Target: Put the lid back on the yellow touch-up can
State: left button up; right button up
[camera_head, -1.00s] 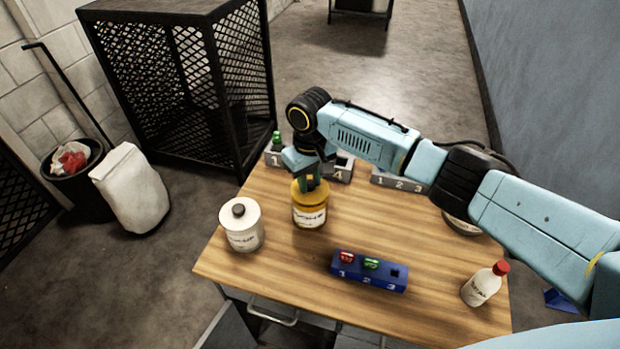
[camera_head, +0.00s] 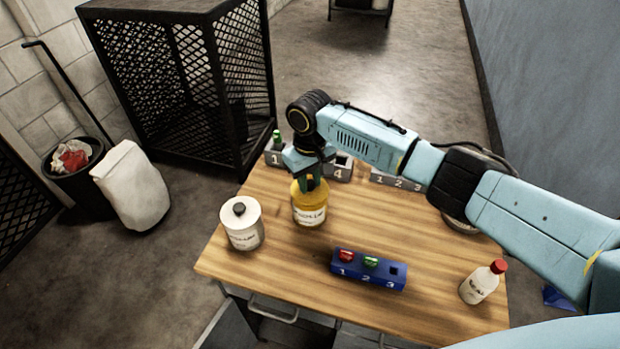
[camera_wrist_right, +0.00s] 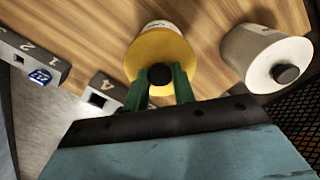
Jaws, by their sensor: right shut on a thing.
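The yellow touch-up can (camera_head: 310,212) stands upright on the wooden table, with a white label on its front. It also shows in the right wrist view (camera_wrist_right: 158,58), with a yellow top and a dark knob (camera_wrist_right: 160,75) at its middle. My right gripper (camera_head: 311,184) points down at the top of the can. Its green fingers (camera_wrist_right: 165,88) are shut on the dark knob of the lid. The lid looks to be at the can's top; I cannot tell whether it is fully seated. My left gripper is not in view.
A white can with a dark knob (camera_head: 243,228) stands left of the yellow can. A blue numbered block (camera_head: 370,283) holds a red and a green piece. A white bottle with a red cap (camera_head: 480,284) stands at the right. Grey numbered blocks (camera_head: 340,172) line the far edge.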

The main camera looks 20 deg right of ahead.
jog(key=shift+p, duration=0.45)
dwell(0.5)
jog(key=o, duration=1.5)
jog(key=shift+r+p, duration=3.55)
jog(key=shift+p, duration=0.55)
jog(key=shift+f, duration=0.1)
jog(key=shift+c, duration=0.3)
grip_shut()
